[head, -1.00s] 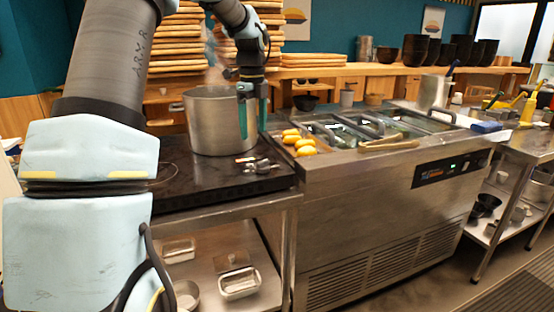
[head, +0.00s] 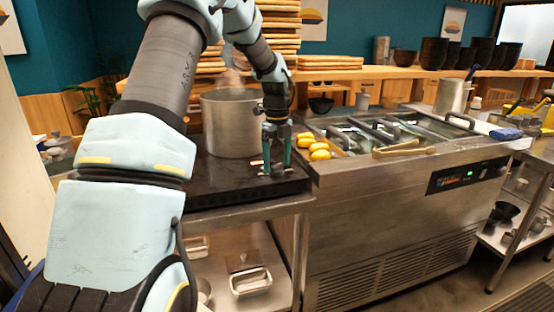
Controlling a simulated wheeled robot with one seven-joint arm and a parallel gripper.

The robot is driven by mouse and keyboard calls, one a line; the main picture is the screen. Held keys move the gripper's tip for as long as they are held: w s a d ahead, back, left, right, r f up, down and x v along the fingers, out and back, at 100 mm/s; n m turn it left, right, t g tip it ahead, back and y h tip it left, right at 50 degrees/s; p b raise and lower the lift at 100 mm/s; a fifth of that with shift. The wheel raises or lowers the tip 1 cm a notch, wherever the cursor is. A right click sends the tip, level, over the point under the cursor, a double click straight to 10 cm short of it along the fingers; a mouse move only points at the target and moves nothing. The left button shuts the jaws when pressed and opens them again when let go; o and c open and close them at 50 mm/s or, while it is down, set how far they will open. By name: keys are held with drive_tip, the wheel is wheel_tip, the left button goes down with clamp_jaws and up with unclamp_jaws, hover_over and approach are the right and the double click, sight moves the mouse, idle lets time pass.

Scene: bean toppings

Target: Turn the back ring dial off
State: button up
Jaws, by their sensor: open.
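The black cooktop (head: 215,182) carries a large steel pot (head: 229,125) with steam rising from it. Small metal dials (head: 280,172) sit at the cooktop's right side, right of the pot's base. My gripper (head: 277,168) points down over these dials with its two green fingers apart, one on each side of the dial area. The fingertips are low, at about dial height; I cannot tell whether they touch a dial. The fingers partly cover the dials, so which dial is between them and how it is turned cannot be made out.
A steel counter with topping wells (head: 375,132) stands right of the cooktop, with yellow food (head: 319,150) at its near left corner and tongs (head: 404,149) on its front edge. Stacked wooden boards (head: 280,25) stand behind. A steel pan (head: 250,282) lies on the shelf below.

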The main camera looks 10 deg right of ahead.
drive_tip(key=shift+f, duration=0.1)
clamp_jaws()
idle(0.7)
